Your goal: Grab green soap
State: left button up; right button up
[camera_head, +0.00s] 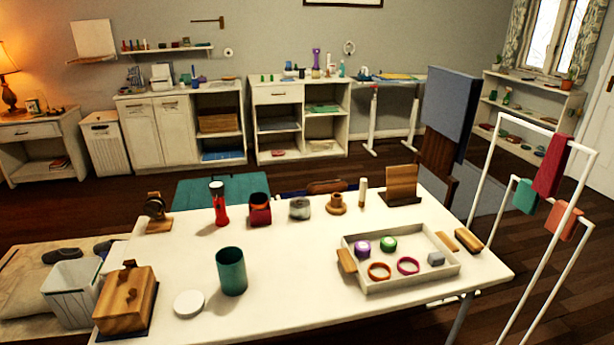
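A small round green item (388,244), which may be the green soap, lies in the white tray (412,283) on the right part of the white table. It is too small to tell for sure that it is soap. A purple round item (362,248) sits just left of it, with an orange ring (379,272) and a magenta ring (408,265) in front. A grey block (436,259) lies at the tray's right side. Neither of my grippers shows in the head view.
The white table (300,270) also holds a teal cup (231,271), a white disc (189,303), a wooden box (125,302) and several small items along its back edge. A white drying rack (500,180) stands at the right. The table's middle is clear.

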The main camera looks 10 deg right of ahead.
aim_at(389, 244)
jog(key=l+u, duration=0.25)
jog(key=l, duration=0.55)
jog(key=l+u, duration=0.25)
jog(key=l, duration=0.6)
jog(key=i, duration=0.05)
